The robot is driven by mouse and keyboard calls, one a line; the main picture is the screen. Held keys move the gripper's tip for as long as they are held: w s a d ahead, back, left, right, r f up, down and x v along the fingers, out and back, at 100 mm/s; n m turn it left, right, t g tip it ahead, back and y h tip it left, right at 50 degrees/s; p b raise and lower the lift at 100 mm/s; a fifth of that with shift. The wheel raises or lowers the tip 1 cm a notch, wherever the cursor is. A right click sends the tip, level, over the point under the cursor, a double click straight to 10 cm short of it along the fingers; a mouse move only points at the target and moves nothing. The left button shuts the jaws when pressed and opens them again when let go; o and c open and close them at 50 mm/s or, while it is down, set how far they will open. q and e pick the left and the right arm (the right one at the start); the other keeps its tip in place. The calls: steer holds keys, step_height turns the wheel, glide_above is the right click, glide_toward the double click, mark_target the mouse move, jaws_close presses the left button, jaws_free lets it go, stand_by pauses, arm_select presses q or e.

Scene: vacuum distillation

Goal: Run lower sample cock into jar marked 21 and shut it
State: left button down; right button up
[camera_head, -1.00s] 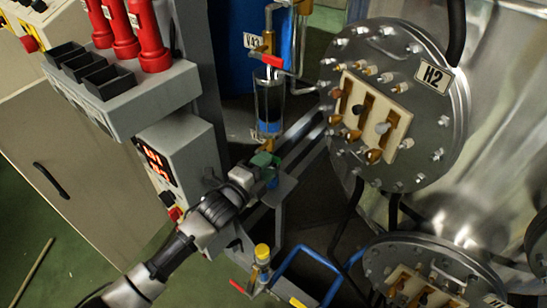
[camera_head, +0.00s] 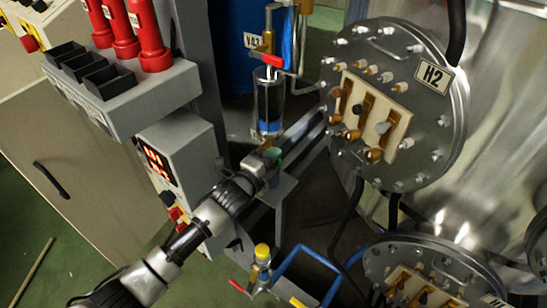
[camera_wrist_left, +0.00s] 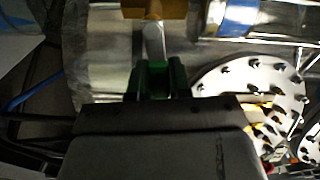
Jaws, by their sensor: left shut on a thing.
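The lower sample cock is a brass body (camera_wrist_left: 153,8) with a pale lever (camera_wrist_left: 153,42) in the left wrist view. My left gripper (camera_wrist_left: 156,72) has its green fingers closed on this lever. In the head view the same gripper (camera_head: 271,158) is just under the clear sight glass (camera_head: 270,100), which has blue in its lower part. A clear glass vessel (camera_wrist_left: 105,50), likely the jar, is beside the cock in the wrist view. A small part of a greenish vessel (camera_head: 273,178) shows behind the gripper in the head view. No number 21 is readable. My right gripper is out of view.
A grey bracket shelf (camera_head: 284,190) is beside the gripper. The bolted flange marked H2 (camera_head: 393,105) is to its right, and a grey control box (camera_head: 175,165) to its left. An upper cock with a red lever (camera_head: 268,60) is above the sight glass. Blue pipe (camera_head: 310,257) runs below.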

arm_select(q)
steer(key=shift+a+r+n+p, duration=0.1)
steer(key=shift+r+n+p, duration=0.5)
steer(key=shift+n+p, duration=0.25)
steer(key=shift+w+a+r+n+p, duration=0.15)
steer(key=shift+r+n+p, duration=0.2)
steer(key=shift+n, duration=1)
steer(key=c, duration=1)
jaws_free()
steer(key=shift+c, duration=0.2)
steer(key=shift+w+r, duration=0.1)
steer(key=shift+r, duration=0.05)
